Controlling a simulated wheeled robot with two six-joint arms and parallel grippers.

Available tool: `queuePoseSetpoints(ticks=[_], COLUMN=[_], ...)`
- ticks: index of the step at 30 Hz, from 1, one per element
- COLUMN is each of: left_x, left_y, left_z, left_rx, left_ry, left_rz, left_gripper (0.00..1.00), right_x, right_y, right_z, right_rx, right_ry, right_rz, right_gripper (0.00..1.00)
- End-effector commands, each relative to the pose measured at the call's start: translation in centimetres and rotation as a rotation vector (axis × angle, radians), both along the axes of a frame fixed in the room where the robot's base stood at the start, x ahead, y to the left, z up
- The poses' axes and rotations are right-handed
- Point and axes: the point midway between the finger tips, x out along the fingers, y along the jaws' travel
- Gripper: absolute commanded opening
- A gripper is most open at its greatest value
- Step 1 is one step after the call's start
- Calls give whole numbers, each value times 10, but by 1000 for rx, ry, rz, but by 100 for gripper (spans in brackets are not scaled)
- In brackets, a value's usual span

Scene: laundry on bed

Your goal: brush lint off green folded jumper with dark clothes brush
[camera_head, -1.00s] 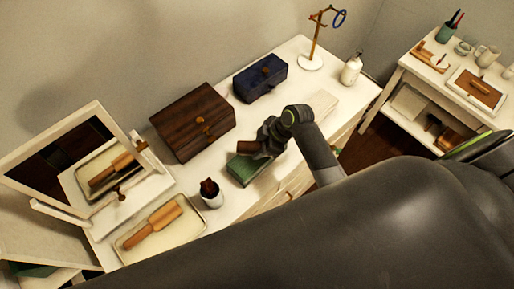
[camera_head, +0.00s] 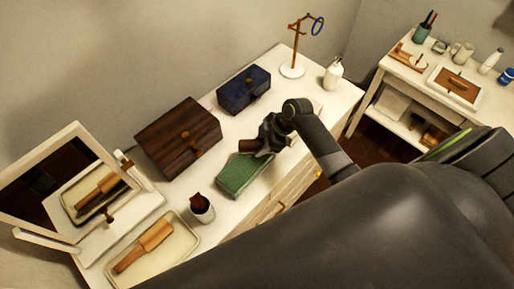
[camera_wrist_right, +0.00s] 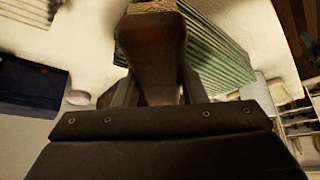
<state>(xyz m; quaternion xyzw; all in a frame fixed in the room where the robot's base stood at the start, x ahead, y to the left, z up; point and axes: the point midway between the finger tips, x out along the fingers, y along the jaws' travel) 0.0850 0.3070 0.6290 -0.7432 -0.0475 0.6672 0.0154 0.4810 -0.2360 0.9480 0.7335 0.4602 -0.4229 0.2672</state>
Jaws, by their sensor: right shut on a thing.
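The green folded jumper (camera_head: 240,177) lies flat on the white dresser top, with most of its upper face showing. It shows in the wrist view as a stack of green layers (camera_wrist_right: 215,48). My right gripper (camera_head: 268,140) is at the jumper's far right end, shut on the brown handle of the dark clothes brush (camera_head: 249,146). In the wrist view the handle (camera_wrist_right: 155,55) sits between the fingers (camera_wrist_right: 155,92), with pale bristles at the top edge. The brush head overlaps the jumper's far end; I cannot tell if it touches. Lint is not discernible. My left gripper is not in view.
A wooden box (camera_head: 178,137) and a blue box (camera_head: 243,89) stand behind the jumper. A white cup (camera_head: 202,210) stands close to its near end. A tray (camera_head: 178,256) with a wooden brush, a mirror (camera_head: 60,190), a jewellery stand (camera_head: 292,71) and a white bottle (camera_head: 333,74) surround it.

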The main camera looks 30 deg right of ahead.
Motion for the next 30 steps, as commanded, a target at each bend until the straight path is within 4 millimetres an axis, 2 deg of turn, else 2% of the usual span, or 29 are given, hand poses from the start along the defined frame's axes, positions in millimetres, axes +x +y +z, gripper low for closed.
queuePoseSetpoints(ticks=[8,15,24,30], left_x=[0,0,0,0], left_y=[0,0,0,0], left_z=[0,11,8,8], left_rx=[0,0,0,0], left_ry=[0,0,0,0], left_rz=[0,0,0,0], left_gripper=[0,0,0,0], right_x=[-2,-2,-1,-1], right_y=[-3,-2,-2,-1], right_z=[-2,22,50,58], right_rx=[-7,-5,-4,-3], right_ry=[7,5,1,3], right_rz=[-2,-1,-1,-1], right_gripper=[17,17,17,17])
